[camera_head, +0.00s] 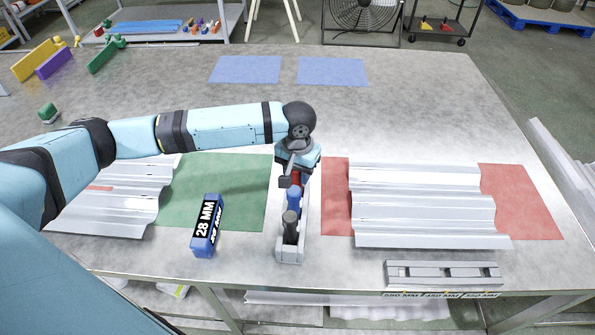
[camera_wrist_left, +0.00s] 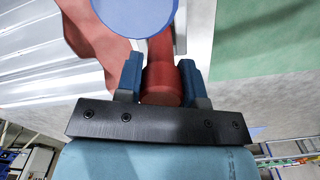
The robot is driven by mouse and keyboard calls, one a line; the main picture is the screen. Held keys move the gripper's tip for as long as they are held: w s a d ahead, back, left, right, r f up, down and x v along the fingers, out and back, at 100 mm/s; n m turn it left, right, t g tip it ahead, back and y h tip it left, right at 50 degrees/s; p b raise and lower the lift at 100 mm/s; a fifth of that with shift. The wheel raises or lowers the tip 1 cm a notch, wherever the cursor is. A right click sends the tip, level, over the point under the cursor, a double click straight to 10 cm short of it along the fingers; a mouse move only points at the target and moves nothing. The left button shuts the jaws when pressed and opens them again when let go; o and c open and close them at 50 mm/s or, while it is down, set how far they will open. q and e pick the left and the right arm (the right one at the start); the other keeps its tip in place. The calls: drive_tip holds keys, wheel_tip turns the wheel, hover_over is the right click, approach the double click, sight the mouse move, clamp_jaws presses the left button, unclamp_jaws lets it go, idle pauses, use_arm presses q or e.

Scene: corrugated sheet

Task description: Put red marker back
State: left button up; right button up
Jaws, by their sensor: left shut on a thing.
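My left gripper (camera_head: 297,175) is shut on the red marker (camera_head: 296,178), at the far end of the grey marker holder (camera_head: 288,256). In the left wrist view the red marker (camera_wrist_left: 162,78) stands between the two blue fingers of the gripper (camera_wrist_left: 161,82). The blue marker (camera_head: 294,199) and the black marker (camera_head: 290,222) stand upright in the holder, nearer the front. The round blue end of the blue marker (camera_wrist_left: 137,12) shows close to the red one. I cannot tell whether the red marker's lower end is seated in the holder. My right gripper is not in view.
A blue 28 MM block (camera_head: 206,226) stands left of the holder by the green mat (camera_head: 225,190). Corrugated sheets lie left (camera_head: 110,205) and right (camera_head: 425,210), the right one on a red mat (camera_head: 520,200). A grey gauge bar (camera_head: 440,274) lies at the front edge.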

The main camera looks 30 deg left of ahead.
use_arm(q)
drive_tip(key=shift+f, duration=0.1)
drive_tip(key=o, duration=0.9)
drive_tip(key=shift+r, duration=0.3)
wheel_tip(320, 180, up, 12)
drive_tip(key=shift+f+p, duration=0.15)
drive_tip(key=shift+p, duration=0.25)
drive_tip(key=shift+f, duration=0.1)
